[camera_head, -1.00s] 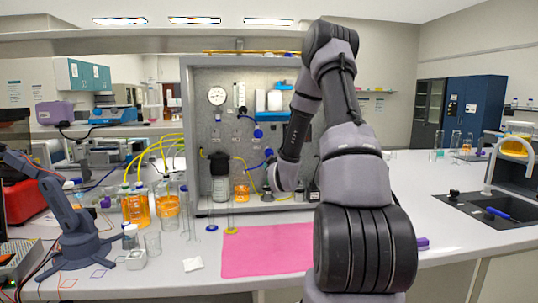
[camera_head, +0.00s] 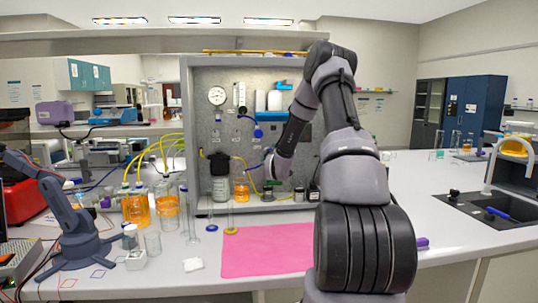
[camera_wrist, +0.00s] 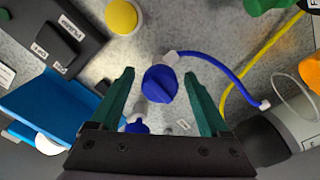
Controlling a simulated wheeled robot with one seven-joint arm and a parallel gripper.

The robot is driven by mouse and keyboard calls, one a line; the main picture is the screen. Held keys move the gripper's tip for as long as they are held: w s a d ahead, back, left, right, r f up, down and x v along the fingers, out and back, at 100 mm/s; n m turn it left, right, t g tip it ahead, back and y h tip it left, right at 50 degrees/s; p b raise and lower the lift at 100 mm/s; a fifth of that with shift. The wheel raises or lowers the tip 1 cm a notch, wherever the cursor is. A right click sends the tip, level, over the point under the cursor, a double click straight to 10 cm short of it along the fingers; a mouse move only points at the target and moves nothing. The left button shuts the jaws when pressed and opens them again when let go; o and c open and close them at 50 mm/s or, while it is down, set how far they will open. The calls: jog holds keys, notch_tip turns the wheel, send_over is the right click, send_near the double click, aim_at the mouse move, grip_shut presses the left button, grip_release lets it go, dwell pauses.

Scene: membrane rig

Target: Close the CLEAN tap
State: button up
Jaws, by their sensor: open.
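A round blue tap knob (camera_wrist: 160,84) with a ridge across it shows in the wrist view between the fingertips of my gripper (camera_wrist: 160,76). The fingers are open, one on each side of it, with gaps between. A blue tube (camera_wrist: 222,70) runs from a white fitting beside the knob. A second blue knob (camera_wrist: 137,126) is partly hidden behind the gripper body. No CLEAN label is readable. In the head view my gripper (camera_head: 272,166) is at the grey panel (camera_head: 215,133), and the arm hides part of the panel.
In the wrist view a yellow knob (camera_wrist: 121,16), a green part (camera_wrist: 262,5) and a dark labelled box (camera_wrist: 55,32) lie around the knob. In the head view bottles and orange beakers (camera_head: 168,206) stand left of my arm. A pink mat (camera_head: 265,250) lies clear in front.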

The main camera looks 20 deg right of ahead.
grip_shut()
jog(key=shift+m, duration=0.3)
jog(key=m, duration=0.3)
jog(key=shift+m, duration=0.3)
jog(key=m, duration=1.3)
jog(key=shift+m, duration=0.3)
jog(key=shift+d, duration=0.1)
